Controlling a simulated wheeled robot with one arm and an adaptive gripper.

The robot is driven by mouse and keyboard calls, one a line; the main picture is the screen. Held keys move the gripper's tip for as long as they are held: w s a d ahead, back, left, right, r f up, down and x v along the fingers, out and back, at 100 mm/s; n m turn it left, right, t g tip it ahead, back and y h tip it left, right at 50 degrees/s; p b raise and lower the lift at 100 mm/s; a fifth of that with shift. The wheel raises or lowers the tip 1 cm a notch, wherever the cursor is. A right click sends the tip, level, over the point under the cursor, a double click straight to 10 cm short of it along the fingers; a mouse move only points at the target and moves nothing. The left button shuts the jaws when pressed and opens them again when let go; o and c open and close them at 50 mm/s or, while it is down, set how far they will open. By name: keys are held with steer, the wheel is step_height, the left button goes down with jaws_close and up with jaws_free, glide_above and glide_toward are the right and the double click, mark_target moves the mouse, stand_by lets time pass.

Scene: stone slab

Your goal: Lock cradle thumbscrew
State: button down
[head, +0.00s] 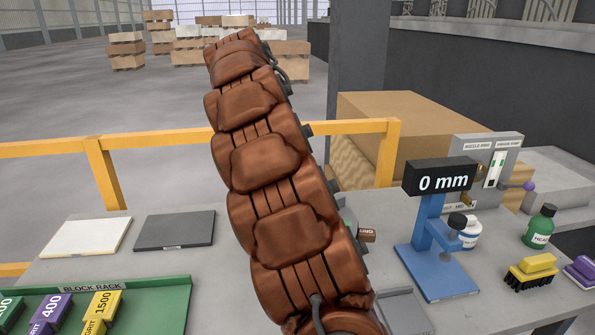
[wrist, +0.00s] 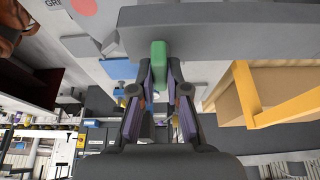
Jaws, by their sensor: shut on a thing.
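My gripper (wrist: 158,80) shows in the wrist view with its two fingers closed on a green piece (wrist: 158,55). The green piece is upright and meets a long dark grey bar (wrist: 215,32). It may be the cradle thumbscrew, but its shape is mostly covered by the fingers. I cannot tell whether it is turned to locked. In the head view my brown arm covers the middle of the bench, and the gripper is hidden behind it. The cradle cannot be made out there.
The grey bench (head: 180,265) carries a green block rack (head: 140,288) at left. A blue stand with a "0 mm" display (head: 442,182), a green bottle (head: 540,228) and a yellow brush (head: 533,268) stand at right. A yellow rail (head: 160,141) runs behind.

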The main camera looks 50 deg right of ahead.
stand_by(0.3)
steer(key=c, duration=1.2)
jaws_free()
steer(key=shift+o, duration=0.2)
